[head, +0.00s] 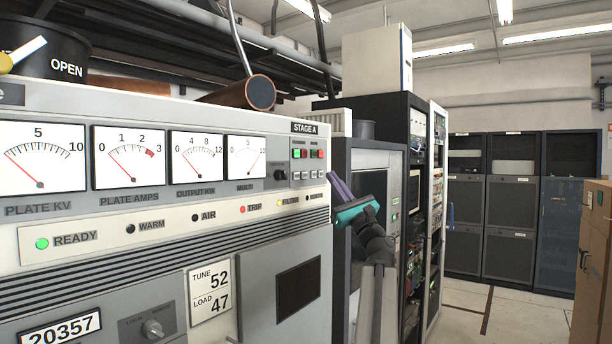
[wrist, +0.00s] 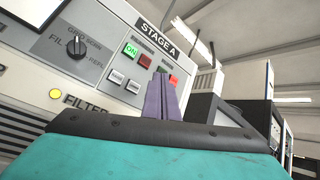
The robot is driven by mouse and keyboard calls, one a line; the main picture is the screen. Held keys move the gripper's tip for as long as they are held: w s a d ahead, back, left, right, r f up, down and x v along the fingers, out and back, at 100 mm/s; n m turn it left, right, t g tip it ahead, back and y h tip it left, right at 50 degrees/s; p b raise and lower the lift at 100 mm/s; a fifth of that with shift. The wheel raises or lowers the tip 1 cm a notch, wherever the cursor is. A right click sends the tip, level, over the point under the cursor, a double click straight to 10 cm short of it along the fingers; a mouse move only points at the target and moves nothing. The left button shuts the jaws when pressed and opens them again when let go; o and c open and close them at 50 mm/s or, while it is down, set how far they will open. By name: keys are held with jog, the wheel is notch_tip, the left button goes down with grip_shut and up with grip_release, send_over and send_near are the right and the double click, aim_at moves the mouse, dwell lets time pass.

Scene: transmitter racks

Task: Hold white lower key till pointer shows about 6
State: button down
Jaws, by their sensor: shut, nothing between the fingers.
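A panel marked STAGE A holds a green ON key (wrist: 131,50), a dark red key (wrist: 146,61) and a brighter red key (wrist: 173,80). White lower keys (wrist: 116,76) sit below them; a second one (wrist: 133,86) is beside my fingers, and anything further right is hidden behind them. In the head view the white lower keys (head: 297,176) are small. My gripper (head: 338,186) is teal with purple fingers, shut and empty, right of the cabinet edge. In the wrist view its fingertips (wrist: 161,78) overlap the panel; contact cannot be told.
The plate kV (head: 40,157), plate amps (head: 129,157) and output (head: 198,158) meters have pointers near the low end. The multi meter (head: 246,157) is hard to read. The READY lamp (head: 42,244) is green. A grey cabinet (head: 375,160) stands behind my arm.

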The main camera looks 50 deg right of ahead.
aim_at(304, 175)
jog(key=w+b, duration=0.1)
jog(key=w, duration=0.5)
jog(key=shift+w, duration=0.25)
dwell(2.0)
jog(key=shift+w+b, duration=0.8)
jog(key=shift+b, duration=0.7)
dwell(3.6)
